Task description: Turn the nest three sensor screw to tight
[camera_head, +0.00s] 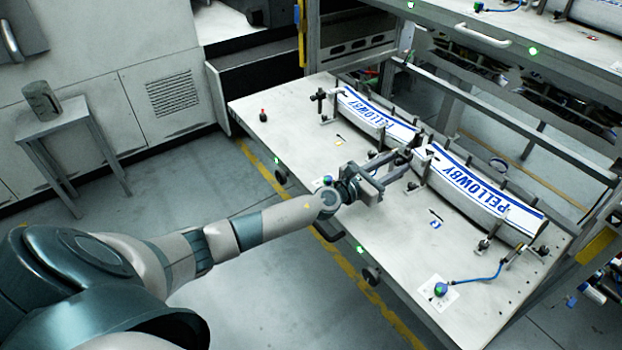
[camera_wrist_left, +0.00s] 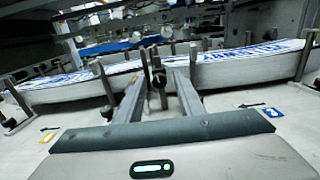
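My left gripper (camera_head: 392,168) reaches over the workbench from the left, its fingers pointing at the gap between two label stacks. In the left wrist view the gripper (camera_wrist_left: 160,82) has its two fingers apart, with a dark upright post and screw fitting (camera_wrist_left: 158,72) between or just beyond the tips; I cannot tell if they touch. The right label stack (camera_head: 480,185) and left label stack (camera_head: 375,115) read PELLOWBY. I cannot tell which fitting is nest three's sensor screw. My right gripper is out of view.
The workbench (camera_head: 300,125) has a red-topped knob (camera_head: 263,115) at its far left. Several upright posts line the stacks. A shelf with a handle (camera_head: 483,36) overhangs the back. A small side table (camera_head: 50,122) stands apart.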

